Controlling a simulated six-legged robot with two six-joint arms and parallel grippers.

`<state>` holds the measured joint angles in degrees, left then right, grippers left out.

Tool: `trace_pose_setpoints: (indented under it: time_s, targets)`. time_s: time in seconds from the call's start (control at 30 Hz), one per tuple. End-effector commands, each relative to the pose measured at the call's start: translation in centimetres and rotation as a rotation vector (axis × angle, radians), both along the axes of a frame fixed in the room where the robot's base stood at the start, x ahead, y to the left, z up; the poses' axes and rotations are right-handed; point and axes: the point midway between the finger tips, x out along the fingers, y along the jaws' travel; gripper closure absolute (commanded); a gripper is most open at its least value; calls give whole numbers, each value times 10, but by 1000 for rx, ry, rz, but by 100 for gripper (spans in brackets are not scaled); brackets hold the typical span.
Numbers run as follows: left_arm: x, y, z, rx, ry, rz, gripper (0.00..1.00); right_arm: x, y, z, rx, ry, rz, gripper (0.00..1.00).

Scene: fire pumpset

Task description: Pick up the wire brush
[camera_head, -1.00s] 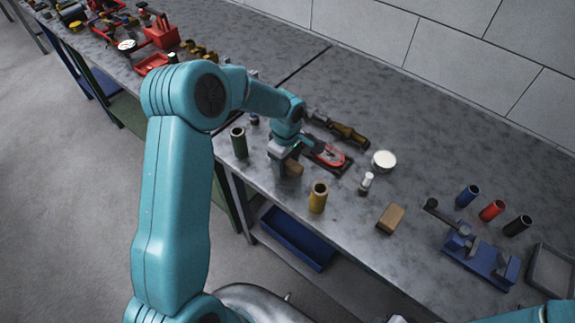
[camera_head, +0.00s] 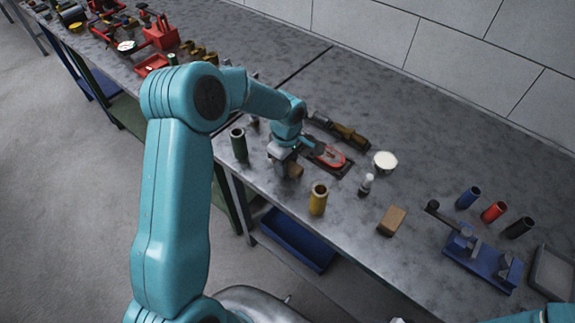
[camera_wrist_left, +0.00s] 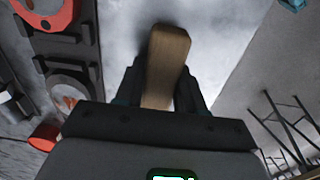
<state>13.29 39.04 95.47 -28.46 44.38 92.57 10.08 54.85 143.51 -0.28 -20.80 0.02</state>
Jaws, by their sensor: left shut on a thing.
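The wire brush shows as a brown wooden piece (camera_head: 297,171) near the front edge of the bench in the head view. My left gripper (camera_head: 287,170) is over it and partly hides it. In the left wrist view the brush's wooden body (camera_wrist_left: 166,62) sits between the two fingers of my left gripper (camera_wrist_left: 162,85), which is shut on it. I see no bristles, and I cannot tell whether the brush is clear of the bench top. My right gripper is not in view; only a part of my right arm shows at the bottom right.
A green tube (camera_head: 239,144) stands left of the gripper and a yellow tube (camera_head: 318,199) to its right. A dark tray with a red part (camera_head: 331,158) lies close behind. A small bottle (camera_head: 366,185), a white-topped round item (camera_head: 385,161) and a wooden block (camera_head: 391,220) are farther right.

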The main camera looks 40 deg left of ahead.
Motion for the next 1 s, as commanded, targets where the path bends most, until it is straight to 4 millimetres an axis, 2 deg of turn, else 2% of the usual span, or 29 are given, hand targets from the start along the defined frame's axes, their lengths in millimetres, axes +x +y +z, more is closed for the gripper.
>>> trace_pose_setpoints:
  time_s: [0.17,0.33,0.37,0.47,0.8,1.0]
  targets:
    - [0,0,2,0,0,0,96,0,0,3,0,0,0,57]
    - [0,0,11,0,0,0,96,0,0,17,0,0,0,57]
    - [1,0,13,2,-4,0,96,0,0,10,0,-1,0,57]
    - [1,0,35,1,-7,0,96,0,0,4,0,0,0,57]
    - [1,0,145,0,-8,0,96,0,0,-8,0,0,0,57]
    - [1,0,188,1,-5,-1,96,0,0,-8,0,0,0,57]
